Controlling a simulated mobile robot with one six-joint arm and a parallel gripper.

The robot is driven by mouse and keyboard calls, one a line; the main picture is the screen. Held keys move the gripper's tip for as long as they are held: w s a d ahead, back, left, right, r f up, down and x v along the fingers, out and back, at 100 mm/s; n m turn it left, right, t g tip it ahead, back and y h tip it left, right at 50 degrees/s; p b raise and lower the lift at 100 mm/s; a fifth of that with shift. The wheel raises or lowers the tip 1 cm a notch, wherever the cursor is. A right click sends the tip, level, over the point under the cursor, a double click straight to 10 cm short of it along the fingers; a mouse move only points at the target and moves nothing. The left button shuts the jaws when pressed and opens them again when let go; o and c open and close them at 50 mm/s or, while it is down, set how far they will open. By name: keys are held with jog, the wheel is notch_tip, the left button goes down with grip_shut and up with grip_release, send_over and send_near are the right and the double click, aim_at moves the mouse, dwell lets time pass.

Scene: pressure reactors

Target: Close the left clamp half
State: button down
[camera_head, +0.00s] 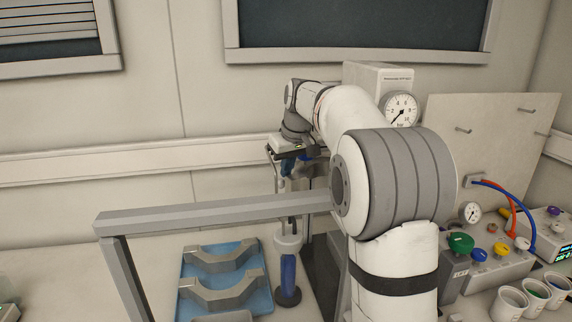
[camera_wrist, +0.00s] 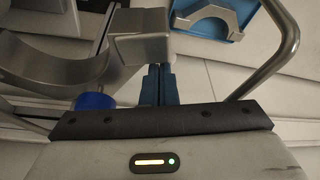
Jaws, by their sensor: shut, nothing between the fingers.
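In the wrist view, my gripper (camera_wrist: 158,70) has its blue fingers together and empty. Their tips are right at a grey metal block (camera_wrist: 140,42), overlapping its lower edge in the picture; I cannot tell if they touch. A curved grey band (camera_wrist: 45,72) runs left from this block, shaped like a clamp half; I cannot tell for sure which half it is. In the head view, my gripper (camera_head: 289,165) is at the reactor stand behind my arm, which hides most of it. Two clamp halves (camera_head: 222,256) (camera_head: 222,291) lie in a blue tray (camera_head: 187,252).
A blue-and-white upright tool (camera_head: 288,268) stands right of the tray. A grey bar frame (camera_head: 215,212) crosses in front of it. A bent metal rod (camera_wrist: 283,50) is close to my gripper's right. A pressure gauge (camera_head: 400,109), valve blocks and cups (camera_head: 510,303) are at the right.

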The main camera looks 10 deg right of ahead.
jog(key=shift+s+d+n, duration=0.15)
jog(key=shift+s+n, duration=0.25)
jog(key=shift+s, duration=0.35)
jog(key=s+d+n+g+y+b, duration=0.1)
jog(key=s+d+n+g+y, duration=0.1)
jog(key=s+d+n, duration=0.7)
jog(key=shift+s+d+n, duration=0.3)
jog(key=shift+s+d, duration=2.75)
jog(key=shift+d, duration=0.9)
